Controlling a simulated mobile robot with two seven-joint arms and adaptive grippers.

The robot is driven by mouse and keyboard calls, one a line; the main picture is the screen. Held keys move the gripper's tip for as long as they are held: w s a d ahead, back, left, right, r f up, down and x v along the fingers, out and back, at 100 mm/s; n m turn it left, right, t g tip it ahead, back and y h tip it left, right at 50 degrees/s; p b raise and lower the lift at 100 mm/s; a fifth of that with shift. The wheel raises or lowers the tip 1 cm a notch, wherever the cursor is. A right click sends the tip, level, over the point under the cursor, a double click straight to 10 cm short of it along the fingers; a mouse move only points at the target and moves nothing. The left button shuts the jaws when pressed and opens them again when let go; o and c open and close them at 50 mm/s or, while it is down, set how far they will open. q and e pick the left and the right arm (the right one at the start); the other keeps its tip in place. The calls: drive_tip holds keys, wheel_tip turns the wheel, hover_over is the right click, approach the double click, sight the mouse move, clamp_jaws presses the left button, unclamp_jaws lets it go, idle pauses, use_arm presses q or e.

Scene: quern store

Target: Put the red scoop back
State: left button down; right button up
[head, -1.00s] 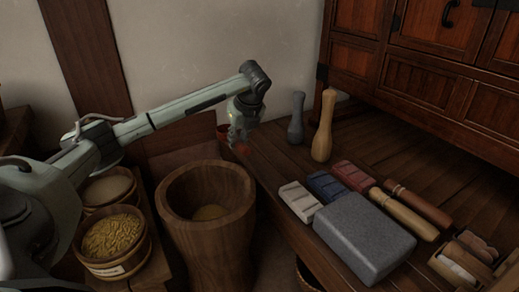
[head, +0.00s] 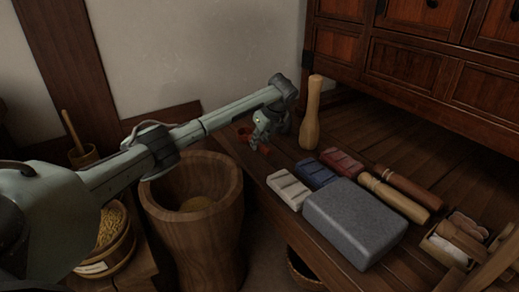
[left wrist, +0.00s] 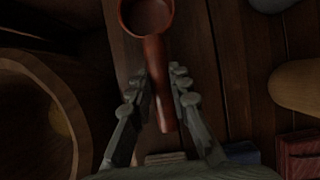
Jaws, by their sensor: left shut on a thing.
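The red scoop (head: 243,131) is a small round cup with a straight handle. My left gripper (head: 264,139) is shut on its handle, over the left end of the wooden bench. In the left wrist view the scoop's bowl (left wrist: 148,16) lies beyond the fingertips, and its handle runs back between the two fingers of my left gripper (left wrist: 158,90). I cannot tell whether the scoop touches the bench. My right gripper is not in view.
A pale wooden pestle (head: 312,115) stands right of the gripper. White (head: 288,190), blue (head: 315,171) and red (head: 342,161) blocks lie near a grey stone slab (head: 355,222). A large wooden mortar (head: 195,235) stands left of the bench. A cabinet (head: 410,70) rises behind.

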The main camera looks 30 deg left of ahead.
use_arm(q)
wheel_tip(320, 180, down, 2)
drive_tip(key=shift+f, duration=0.2)
drive_tip(key=c, duration=1.4)
unclamp_jaws()
drive_tip(key=shift+r, duration=0.1)
drive_tip(key=p+v, duration=0.2)
drive_tip(key=v, duration=1)
